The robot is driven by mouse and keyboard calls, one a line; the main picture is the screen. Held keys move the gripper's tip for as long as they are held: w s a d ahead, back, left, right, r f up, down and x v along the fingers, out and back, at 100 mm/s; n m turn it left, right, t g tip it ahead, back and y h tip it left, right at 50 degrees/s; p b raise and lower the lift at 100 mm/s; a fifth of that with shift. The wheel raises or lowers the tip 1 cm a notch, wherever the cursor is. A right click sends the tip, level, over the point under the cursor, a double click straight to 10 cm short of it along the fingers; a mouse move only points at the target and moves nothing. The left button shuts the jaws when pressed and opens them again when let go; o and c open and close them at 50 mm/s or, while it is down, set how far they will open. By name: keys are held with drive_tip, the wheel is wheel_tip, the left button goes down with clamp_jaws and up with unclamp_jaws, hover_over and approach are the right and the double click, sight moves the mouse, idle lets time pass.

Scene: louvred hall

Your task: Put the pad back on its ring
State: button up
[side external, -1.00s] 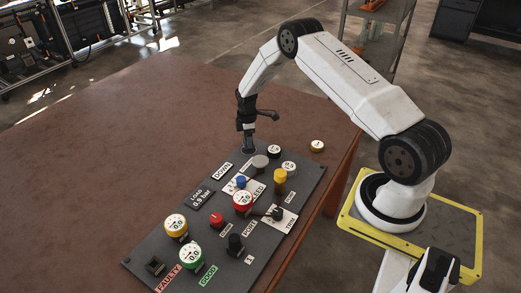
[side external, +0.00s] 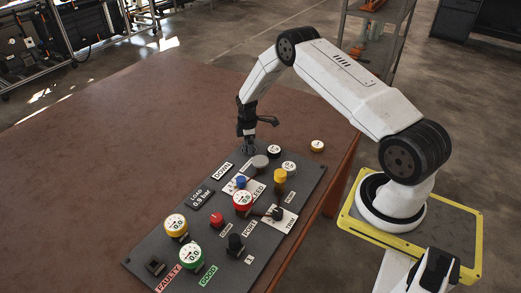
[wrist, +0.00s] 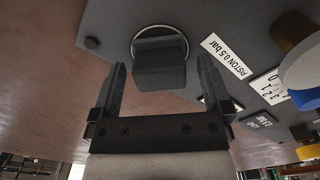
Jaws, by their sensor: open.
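A dark, block-shaped piece (wrist: 160,65) stands inside a thin pale ring (wrist: 186,40) on the grey panel, in the wrist view. I cannot tell for certain whether these are the pad and ring. My gripper (wrist: 160,72) is open, with one finger on each side of the block's near end; contact cannot be made out. In the side external view my gripper (side external: 249,144) points down at the panel's far end and mostly hides that piece. A small round piece with a white top and yellow side (side external: 317,147) lies on the table beside the panel.
The grey panel (side external: 150,245) carries several gauges, including a red one (side external: 243,199) and a yellow one (side external: 176,223). A tall yellow knob (side external: 280,178) and a grey round cap (side external: 260,162) stand near my gripper. The brown table (side external: 120,150) is clear left of the panel.

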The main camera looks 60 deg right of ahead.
drive_tip(key=shift+r, duration=0.1)
wheel_tip(320, 180, up, 12)
idle(1.0)
drive_tip(key=shift+a+r, duration=0.1)
idle(0.4)
drive_tip(key=s+a+r+m+t, duration=0.1)
drive_tip(key=s+a+r+m, duration=0.1)
drive_tip(key=s+a+r, duration=0.35)
drive_tip(key=s+a+r+m, duration=0.2)
drive_tip(key=a+r, duration=0.1)
drive_tip(key=a, duration=0.5)
drive_tip(key=s+a+r+m, duration=0.1)
drive_tip(key=s+a+m, duration=0.1)
drive_tip(key=s+a, duration=0.2)
drive_tip(key=s+a+r+m+t, duration=0.1)
drive_tip(key=s+a+m, duration=0.2)
drive_tip(key=s, duration=0.6)
drive_tip(key=shift+s+a+r+t, duration=0.2)
drive_tip(key=shift+a+r+t, duration=0.1)
drive_tip(key=shift+a, duration=0.6)
